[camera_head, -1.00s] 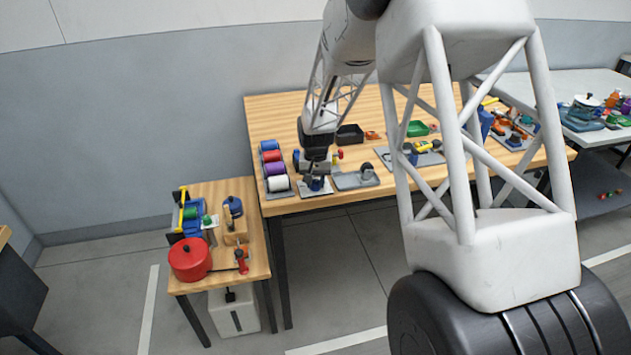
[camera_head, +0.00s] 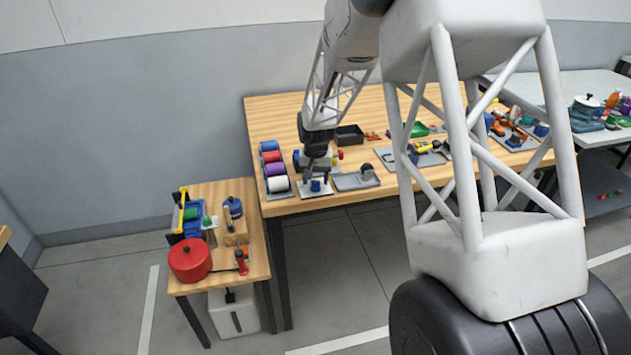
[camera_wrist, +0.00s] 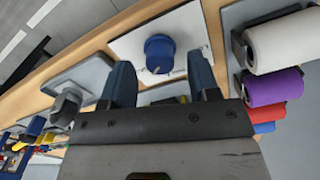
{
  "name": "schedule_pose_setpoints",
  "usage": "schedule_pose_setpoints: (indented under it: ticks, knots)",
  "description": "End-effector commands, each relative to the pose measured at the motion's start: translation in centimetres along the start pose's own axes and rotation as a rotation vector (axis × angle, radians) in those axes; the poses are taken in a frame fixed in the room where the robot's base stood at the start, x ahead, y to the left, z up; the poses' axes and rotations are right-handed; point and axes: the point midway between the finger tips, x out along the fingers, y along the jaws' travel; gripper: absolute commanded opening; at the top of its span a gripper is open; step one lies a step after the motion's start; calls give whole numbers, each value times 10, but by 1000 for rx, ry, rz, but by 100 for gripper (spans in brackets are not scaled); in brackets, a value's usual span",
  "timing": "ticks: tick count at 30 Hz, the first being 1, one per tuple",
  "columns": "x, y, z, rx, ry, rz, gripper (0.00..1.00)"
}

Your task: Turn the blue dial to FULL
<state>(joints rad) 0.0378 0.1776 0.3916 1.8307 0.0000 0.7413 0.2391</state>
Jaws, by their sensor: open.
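The blue dial (camera_wrist: 160,52) sits on a white plate (camera_wrist: 192,24) and shows just beyond my gripper's fingertips in the wrist view. A pale mark shows on the dial's near edge. Some print shows on the plate beside the dial, too small to read. In the head view the dial (camera_head: 315,185) stands at the table's front edge, below my gripper (camera_head: 316,168). In the wrist view my gripper (camera_wrist: 161,72) is open, with its two dark blue fingers apart and nothing between them. The dial is apart from both fingers.
A rack of white, purple, red and blue rolls (camera_head: 278,184) stands close to the left of the dial. A grey plate with a dark fixture (camera_head: 366,172) lies close to the right. A black bin (camera_head: 349,135) stands behind. A side table (camera_head: 255,265) holds a red pot (camera_head: 189,259).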

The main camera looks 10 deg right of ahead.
Motion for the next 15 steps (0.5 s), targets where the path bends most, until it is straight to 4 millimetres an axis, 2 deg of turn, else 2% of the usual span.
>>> schedule_pose_setpoints:
  ticks: [9, 15]
  knots:
    - [-41, 0, 0, 0, 2, 0, 55]
    - [-58, 0, 0, 0, 0, 0, 55]
